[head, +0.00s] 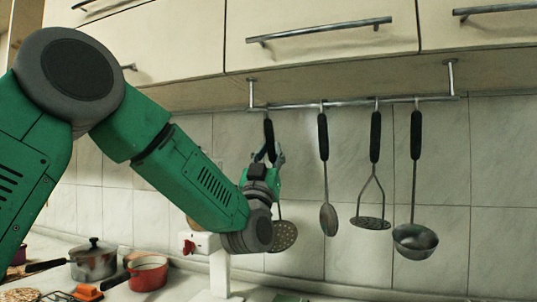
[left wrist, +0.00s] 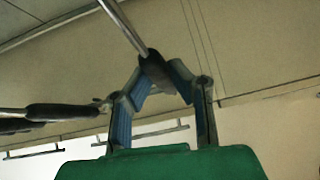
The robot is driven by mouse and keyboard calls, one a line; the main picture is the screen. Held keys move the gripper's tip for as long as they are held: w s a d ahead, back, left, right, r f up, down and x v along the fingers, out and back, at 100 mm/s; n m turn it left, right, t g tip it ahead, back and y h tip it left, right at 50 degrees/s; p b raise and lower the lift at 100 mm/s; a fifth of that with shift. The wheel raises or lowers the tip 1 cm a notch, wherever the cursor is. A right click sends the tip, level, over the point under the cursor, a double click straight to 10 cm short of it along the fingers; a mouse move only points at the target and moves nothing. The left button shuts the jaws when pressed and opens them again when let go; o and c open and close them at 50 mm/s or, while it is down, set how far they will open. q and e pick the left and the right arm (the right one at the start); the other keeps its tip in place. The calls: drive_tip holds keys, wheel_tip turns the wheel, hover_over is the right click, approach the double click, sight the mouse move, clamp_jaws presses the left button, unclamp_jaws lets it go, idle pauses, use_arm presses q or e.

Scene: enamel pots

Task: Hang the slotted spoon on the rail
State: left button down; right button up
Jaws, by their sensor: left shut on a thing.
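The slotted spoon (head: 284,236) is upright below the left part of the rail (head: 345,103), with its perforated bowl low and its black handle high. My left gripper (head: 268,156) is shut on the black handle. The handle's top is at about the rail's height; I cannot tell whether its end is hooked on the rail. My gripper and wrist hide the middle of the spoon. In the left wrist view the fingers (left wrist: 160,82) close around the black handle (left wrist: 153,70), with a metal rod running from it to the upper left. My right gripper is not in view.
A spoon (head: 328,218), a masher (head: 372,222) and a ladle (head: 414,241) hang from the rail to the right. Cream cabinets (head: 310,50) are close above. A grey pot (head: 93,264) and a red pan (head: 148,274) stand at lower left. The tiled wall is behind.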

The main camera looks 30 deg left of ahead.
use_arm(q)
drive_tip(key=c, duration=1.4)
unclamp_jaws()
drive_tip(key=shift+d+r, duration=0.1)
drive_tip(key=shift+d, duration=0.15)
drive_tip(key=shift+s+a+f, duration=0.15)
drive_tip(key=shift+a+f, duration=0.1)
drive_tip(key=v, duration=1.1)
drive_tip(key=shift+s+f, duration=0.2)
drive_tip(key=shift+f, duration=0.1)
drive_tip(key=shift+d, duration=0.15)
